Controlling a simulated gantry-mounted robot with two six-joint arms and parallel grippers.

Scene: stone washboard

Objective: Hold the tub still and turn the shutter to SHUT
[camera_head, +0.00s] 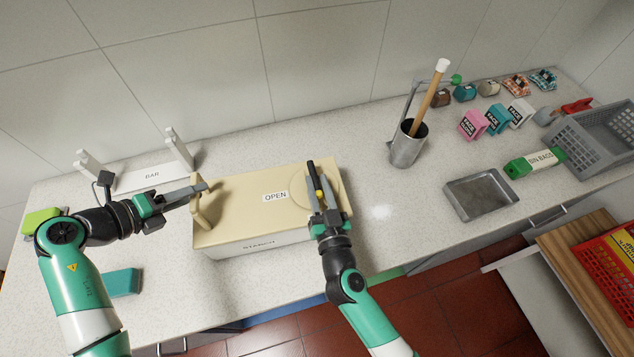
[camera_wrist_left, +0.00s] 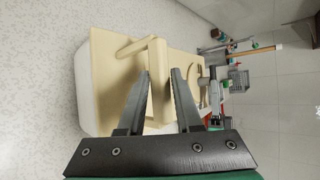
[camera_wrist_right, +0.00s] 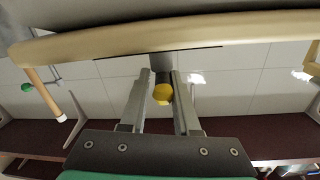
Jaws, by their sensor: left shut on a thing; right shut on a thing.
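The cream tub (camera_head: 238,215) stands on the counter, with an OPEN label on its lid and lettering on its white front. A round shutter plate shows at the lid's right. My left gripper (camera_head: 205,188) is shut on the tub's upright handle (camera_head: 200,212) at the left end. In the left wrist view the handle (camera_wrist_left: 157,62) stands between the fingertips. My right gripper (camera_head: 318,185) is shut on the shutter lever (camera_head: 311,169), a dark stem with a yellow tip (camera_wrist_right: 162,94). The fingers hide part of the plate.
A metal cup (camera_head: 408,148) with a wooden-handled tool stands to the right. Beyond it are a metal tray (camera_head: 481,193), a BIN BAGS box (camera_head: 535,162), small cartons and a grey basket (camera_head: 597,140). A white BAR stand (camera_head: 152,177) is behind my left arm.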

